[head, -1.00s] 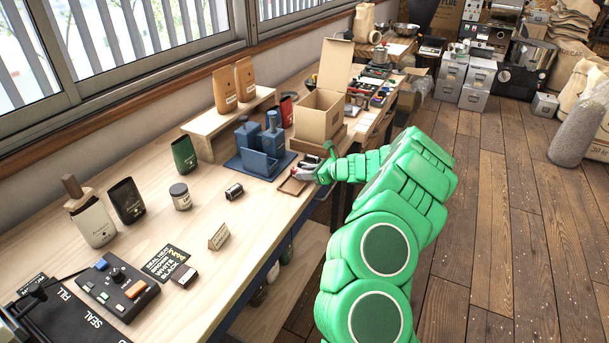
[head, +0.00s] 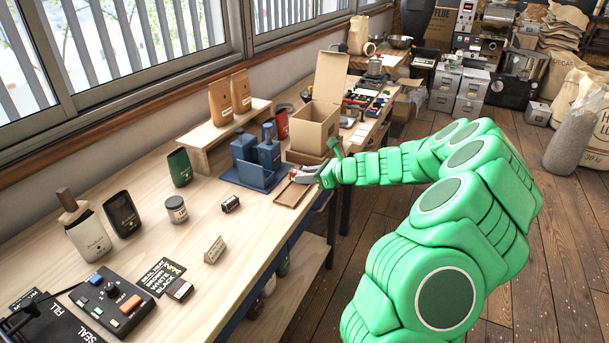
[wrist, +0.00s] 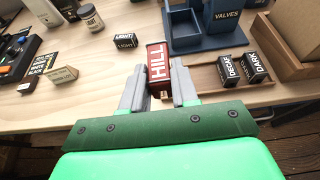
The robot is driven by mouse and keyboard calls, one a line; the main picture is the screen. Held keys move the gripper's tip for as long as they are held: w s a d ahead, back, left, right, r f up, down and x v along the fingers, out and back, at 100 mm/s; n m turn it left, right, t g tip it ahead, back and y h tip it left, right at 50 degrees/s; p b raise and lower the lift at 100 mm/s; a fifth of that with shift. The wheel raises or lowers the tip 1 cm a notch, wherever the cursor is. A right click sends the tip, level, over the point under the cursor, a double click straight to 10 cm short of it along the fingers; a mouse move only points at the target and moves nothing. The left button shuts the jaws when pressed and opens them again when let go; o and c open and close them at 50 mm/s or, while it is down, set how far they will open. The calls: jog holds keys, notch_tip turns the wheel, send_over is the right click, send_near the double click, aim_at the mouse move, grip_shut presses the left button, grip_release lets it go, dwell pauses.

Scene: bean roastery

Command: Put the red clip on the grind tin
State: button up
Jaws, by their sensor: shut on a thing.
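A small grey jar with a dark lid (head: 176,210), likely the grind tin, stands on the bench to the left, well apart from my gripper. It also shows in the wrist view (wrist: 91,18); its label is unreadable.
A blue VALVES holder (head: 257,168) stands close behind my gripper, with an open cardboard box (head: 315,125) to its right. DECAF (wrist: 228,70) and DARK (wrist: 256,67) blocks sit in the tray. A LIGHT block (wrist: 125,41) and a small sign (wrist: 61,74) lie towards the jar.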

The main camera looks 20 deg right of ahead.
jog(key=shift+s+a+r, duration=0.15)
jog(key=shift+s+r, duration=0.25)
jog(key=shift+s, duration=0.45)
jog(key=shift+s+a+r, duration=0.1)
jog(key=shift+s+r, duration=0.25)
jog(key=shift+s, duration=0.5)
jog(key=shift+s+a+r, duration=0.15)
jog(key=shift+s+r, duration=0.25)
jog(key=shift+s, duration=0.45)
